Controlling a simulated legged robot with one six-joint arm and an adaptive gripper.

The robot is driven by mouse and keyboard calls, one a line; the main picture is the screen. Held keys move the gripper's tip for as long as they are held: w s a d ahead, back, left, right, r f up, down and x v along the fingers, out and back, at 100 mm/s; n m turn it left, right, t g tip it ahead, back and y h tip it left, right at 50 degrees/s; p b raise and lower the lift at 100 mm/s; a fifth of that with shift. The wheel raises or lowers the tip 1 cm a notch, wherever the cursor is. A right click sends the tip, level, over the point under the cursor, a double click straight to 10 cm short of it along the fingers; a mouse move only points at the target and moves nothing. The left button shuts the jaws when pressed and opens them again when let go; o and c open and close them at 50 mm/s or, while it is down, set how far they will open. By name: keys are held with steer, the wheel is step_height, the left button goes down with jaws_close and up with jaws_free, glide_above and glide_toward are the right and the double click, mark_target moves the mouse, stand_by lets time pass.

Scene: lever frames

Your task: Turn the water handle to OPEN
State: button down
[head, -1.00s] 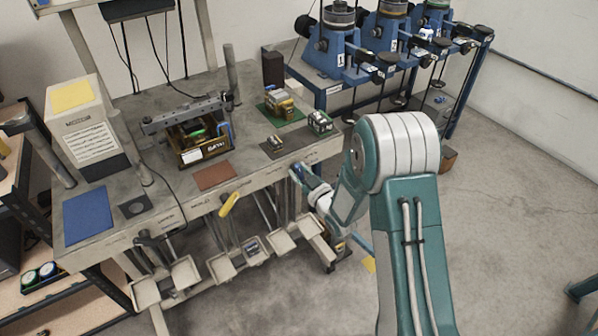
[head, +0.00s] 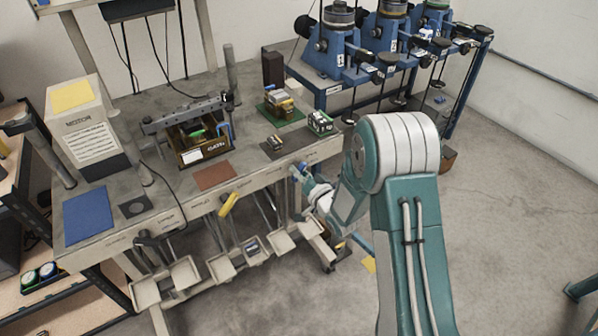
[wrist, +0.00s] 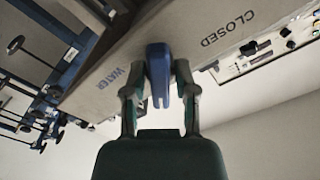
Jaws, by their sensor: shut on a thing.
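The blue water handle (wrist: 158,72) is between the two fingers of my gripper (wrist: 160,88) in the wrist view. My gripper is shut on it. The word WATER is printed on the bench front to the left of the handle, and CLOSED (wrist: 228,29) to its right. I see no OPEN label; the wrist picture is tilted. In the head view my gripper (head: 305,178) is at the bench's front edge, low and right of centre, with a small piece of the blue handle (head: 299,167) showing. My arm hides part of that area.
A yellow handle (head: 228,204) is on the same bench front, further left. White trays (head: 226,267) hang below the bench (head: 110,236). A box of parts (head: 203,148) and small blocks are on top. Blue machines (head: 336,45) stand behind.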

steer(key=shift+f+m, duration=0.1)
steer(key=shift+m, duration=0.8)
steer(key=c, duration=0.6)
jaws_free()
steer(key=shift+w, duration=0.1)
steer(key=shift+d, duration=0.1)
steer(key=v, duration=1.2)
